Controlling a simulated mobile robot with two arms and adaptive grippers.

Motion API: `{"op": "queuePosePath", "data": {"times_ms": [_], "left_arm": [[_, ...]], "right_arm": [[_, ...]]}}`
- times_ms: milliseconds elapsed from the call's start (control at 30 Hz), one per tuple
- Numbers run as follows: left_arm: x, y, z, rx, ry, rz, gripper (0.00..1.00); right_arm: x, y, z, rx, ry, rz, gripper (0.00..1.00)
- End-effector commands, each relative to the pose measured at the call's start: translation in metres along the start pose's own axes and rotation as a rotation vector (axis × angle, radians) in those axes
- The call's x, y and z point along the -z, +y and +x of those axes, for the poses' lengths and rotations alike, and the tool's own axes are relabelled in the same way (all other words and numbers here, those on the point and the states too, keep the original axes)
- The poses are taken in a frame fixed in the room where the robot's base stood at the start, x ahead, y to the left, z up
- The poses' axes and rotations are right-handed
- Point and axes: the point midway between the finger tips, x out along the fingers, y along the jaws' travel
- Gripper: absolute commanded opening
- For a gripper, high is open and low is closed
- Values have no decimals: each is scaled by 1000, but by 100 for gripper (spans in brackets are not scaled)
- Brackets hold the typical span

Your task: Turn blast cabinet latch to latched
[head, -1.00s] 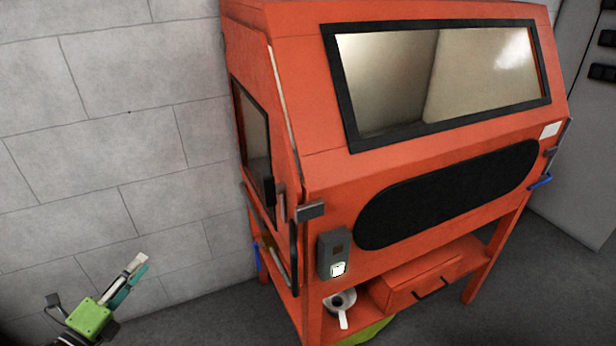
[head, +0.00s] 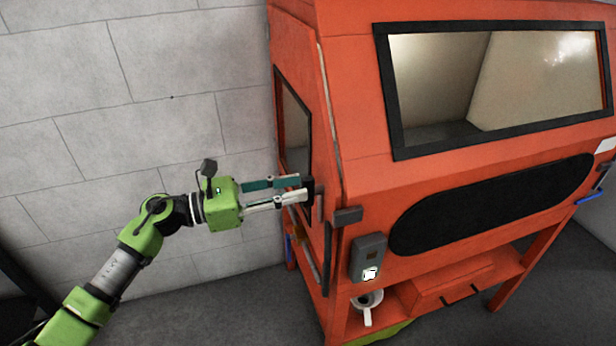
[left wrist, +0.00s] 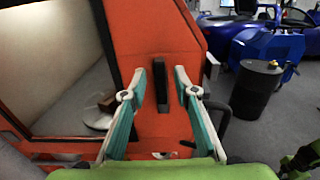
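The orange blast cabinet (head: 360,140) stands on the right in the head view. Its side face carries a dark latch handle (head: 309,186) near the front corner. My left gripper (head: 304,188) reaches in from the left, with its fingertips at the latch. In the left wrist view the latch (left wrist: 158,76) is a black bar between the two spread fingertips (left wrist: 160,84). Gaps show on both sides of the bar, so the gripper is open around it; any slight contact cannot be told. My right gripper is in neither view.
The side window (head: 295,125) lies just behind the latch. A grey control box (head: 368,258) and a white cup-like item (head: 367,302) are at the front. A grey block wall (head: 190,90) is on the left. A black drum (left wrist: 257,92) and blue car (left wrist: 228,32) stand beyond.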

Motion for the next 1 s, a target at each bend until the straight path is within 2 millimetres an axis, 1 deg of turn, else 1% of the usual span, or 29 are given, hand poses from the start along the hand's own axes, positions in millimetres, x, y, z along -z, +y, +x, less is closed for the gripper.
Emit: {"op": "queuePosePath", "data": {"times_ms": [33,100,233,367,600,633,667,700,733,1000], "left_arm": [[-4,0,10,1,-1,0,28],[-3,0,20,0,-2,0,28],[-2,0,32,-1,-1,-1,28],[0,0,38,-1,1,-1,28],[1,0,39,-1,1,-1,28],[1,0,39,-1,0,-1,25],[1,0,39,-1,0,-1,17],[1,0,39,-1,0,-1,7],[0,0,38,-1,0,-1,0],[2,0,38,-1,3,-3,0]], "right_arm": [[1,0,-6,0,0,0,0],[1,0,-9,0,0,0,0],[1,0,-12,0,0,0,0],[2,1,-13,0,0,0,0],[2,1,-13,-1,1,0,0],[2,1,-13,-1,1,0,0],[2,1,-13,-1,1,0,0],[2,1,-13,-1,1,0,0],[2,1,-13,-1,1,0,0],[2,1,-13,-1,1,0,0]]}}
